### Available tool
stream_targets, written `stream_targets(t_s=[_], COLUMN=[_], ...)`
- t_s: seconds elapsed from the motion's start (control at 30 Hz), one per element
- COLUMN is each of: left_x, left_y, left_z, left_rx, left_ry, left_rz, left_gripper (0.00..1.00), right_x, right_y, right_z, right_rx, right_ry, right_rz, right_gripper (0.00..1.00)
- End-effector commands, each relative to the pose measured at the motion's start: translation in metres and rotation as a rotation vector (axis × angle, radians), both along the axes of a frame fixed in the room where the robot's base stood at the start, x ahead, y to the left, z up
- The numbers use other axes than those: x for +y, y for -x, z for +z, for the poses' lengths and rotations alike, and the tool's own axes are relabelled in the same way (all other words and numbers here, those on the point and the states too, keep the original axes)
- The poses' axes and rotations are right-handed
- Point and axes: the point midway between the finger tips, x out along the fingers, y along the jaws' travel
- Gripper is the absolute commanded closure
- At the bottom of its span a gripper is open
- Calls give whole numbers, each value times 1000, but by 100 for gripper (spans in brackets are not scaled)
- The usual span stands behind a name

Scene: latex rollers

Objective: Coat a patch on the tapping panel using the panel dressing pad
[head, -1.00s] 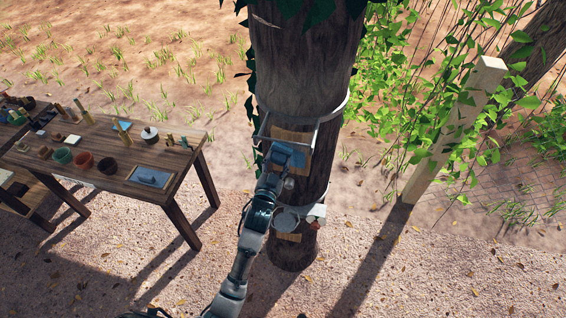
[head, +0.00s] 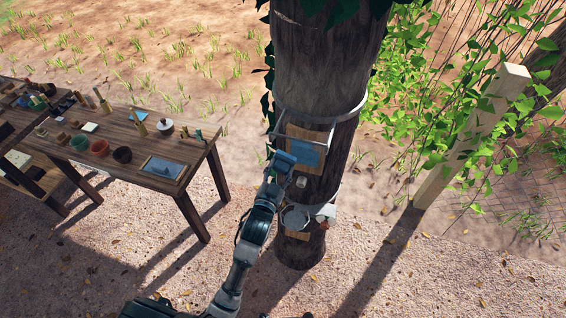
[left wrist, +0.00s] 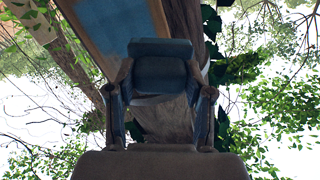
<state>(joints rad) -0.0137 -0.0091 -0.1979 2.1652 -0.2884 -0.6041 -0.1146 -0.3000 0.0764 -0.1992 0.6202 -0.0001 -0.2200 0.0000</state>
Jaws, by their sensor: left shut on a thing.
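The wooden tapping panel (head: 318,134) is fixed to the tree trunk inside a metal frame and bears a blue patch (head: 309,153). The panel's blue face also shows in the left wrist view (left wrist: 112,28). My left gripper (head: 278,172) is shut on the blue-grey panel dressing pad (head: 284,160), at the patch's lower left. In the left wrist view the pad (left wrist: 160,68) sits between both fingers and overlaps the panel's lower edge. I cannot tell whether it touches the panel. My right gripper is not in view.
A collecting cup (head: 295,217) hangs on the trunk (head: 328,75) below the panel, beside a small red item. A wooden table (head: 190,147) at left holds bowls, tools and a blue tray (head: 163,167). A pale post (head: 470,140) stands right. Gravel ground is clear in front.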

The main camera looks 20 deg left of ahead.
Motion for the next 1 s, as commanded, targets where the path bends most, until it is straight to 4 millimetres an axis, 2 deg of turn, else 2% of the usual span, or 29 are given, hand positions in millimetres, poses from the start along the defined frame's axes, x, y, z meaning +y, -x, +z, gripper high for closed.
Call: stream_targets(t_s=[0.13, 0.53, 0.8, 1.0], left_x=[0, 0, 1, 1], left_y=[9, 12, 36, 39], left_z=[0, 0, 0, 0], left_rx=[0, 0, 0, -1], left_ry=[0, -1, -1, -1], left_rz=[0, 0, 0, 1], left_gripper=[76, 76, 76, 76], right_x=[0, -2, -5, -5], right_y=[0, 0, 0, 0], right_z=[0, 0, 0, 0], right_rx=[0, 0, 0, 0], right_ry=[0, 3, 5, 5], right_rz=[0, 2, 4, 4], right_gripper=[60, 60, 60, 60])
